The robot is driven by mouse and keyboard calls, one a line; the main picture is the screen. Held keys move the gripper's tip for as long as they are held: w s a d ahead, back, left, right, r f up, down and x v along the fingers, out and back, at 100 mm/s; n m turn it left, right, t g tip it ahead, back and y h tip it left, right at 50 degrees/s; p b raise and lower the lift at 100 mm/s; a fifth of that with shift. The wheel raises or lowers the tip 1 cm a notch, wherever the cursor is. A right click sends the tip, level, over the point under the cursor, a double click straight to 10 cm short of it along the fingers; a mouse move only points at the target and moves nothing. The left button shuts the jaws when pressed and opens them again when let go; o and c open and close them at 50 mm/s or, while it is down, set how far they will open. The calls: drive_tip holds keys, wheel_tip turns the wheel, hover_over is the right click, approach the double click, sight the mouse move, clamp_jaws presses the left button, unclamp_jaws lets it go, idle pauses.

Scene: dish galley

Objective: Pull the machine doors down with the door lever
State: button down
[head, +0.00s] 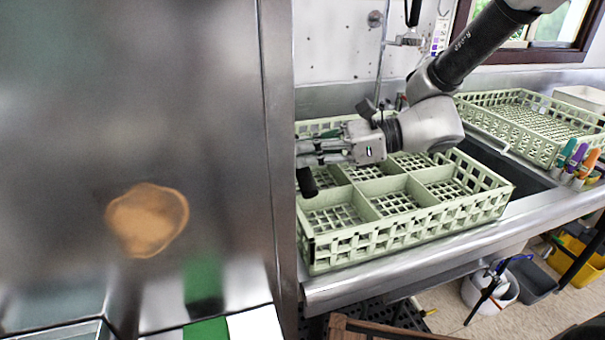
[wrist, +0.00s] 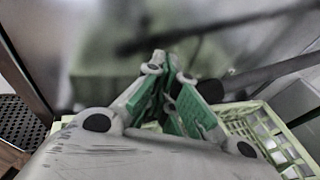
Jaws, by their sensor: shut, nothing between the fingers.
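The machine's brushed steel side (head: 230,90) fills the left of the head view, and a steel surface (wrist: 90,40) is ahead in the wrist view. A black grip (head: 307,182), seemingly the door lever's end, shows just below my fingertips. In the wrist view a dark bar (wrist: 265,74) runs from the right edge to a black end close to the right finger. My gripper (head: 303,153) is shut and empty, pointing left at the machine above the rack. Its green-padded fingers (wrist: 167,62) are together in the wrist view. I cannot tell whether they touch the lever.
A pale green compartment rack (head: 410,233) sits on the steel counter below my gripper, empty where visible. Another green rack (head: 560,152) stands at the back right. Coloured markers (head: 572,160) stand at the right edge. A hanging pipe (head: 382,55) is behind my arm.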

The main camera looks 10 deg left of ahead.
drive_tip(key=shift+r, duration=1.45)
drive_tip(key=v, duration=1)
